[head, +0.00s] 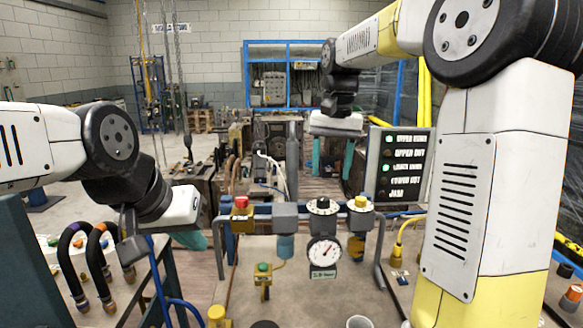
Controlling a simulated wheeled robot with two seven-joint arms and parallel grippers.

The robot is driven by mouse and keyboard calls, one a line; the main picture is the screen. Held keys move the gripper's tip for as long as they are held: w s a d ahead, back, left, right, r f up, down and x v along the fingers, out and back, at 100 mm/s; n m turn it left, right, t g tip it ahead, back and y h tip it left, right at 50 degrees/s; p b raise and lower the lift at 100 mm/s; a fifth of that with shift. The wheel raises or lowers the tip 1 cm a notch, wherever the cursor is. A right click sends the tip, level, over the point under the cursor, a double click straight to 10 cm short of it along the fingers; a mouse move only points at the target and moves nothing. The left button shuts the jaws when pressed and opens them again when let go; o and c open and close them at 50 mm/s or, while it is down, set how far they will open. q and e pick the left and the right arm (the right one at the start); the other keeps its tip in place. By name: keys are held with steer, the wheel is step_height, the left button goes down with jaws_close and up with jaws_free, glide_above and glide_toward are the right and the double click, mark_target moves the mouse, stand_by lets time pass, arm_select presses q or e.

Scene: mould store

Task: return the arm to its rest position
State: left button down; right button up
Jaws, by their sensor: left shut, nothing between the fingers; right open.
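My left arm comes in from the left edge, and its gripper (192,240) points down beside the hose stand, left of the bench. Its teal fingers are together with nothing between them, and the white wrist housing partly hides them. My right arm rises large on the right, bends over at the top and reaches into the middle. Its gripper (332,159) hangs there with its two teal fingers well apart and empty. It appears above the bench's rail, left of the indicator panel (400,165).
A rail carries a red button box (241,207), a dial box (323,206) and a yellow button box (360,204). A round gauge (323,251) hangs below. Thick hoses (96,258) stand at lower left. Moulds and a blue rack (247,75) fill the background. Open floor (60,225) shows at left.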

steer(key=s+d+f+n+t, duration=0.1)
steer(key=s+f+t, duration=0.1)
steer(key=s, duration=0.8)
steer(key=s+f+n+t+y, duration=0.1)
steer(key=s+f+n+t, duration=0.1)
steer(key=s, duration=0.9)
steer(key=shift+d+f+t+y, duration=0.3)
steer(key=shift+d+f+t, duration=0.15)
steer(key=shift+t, duration=0.25)
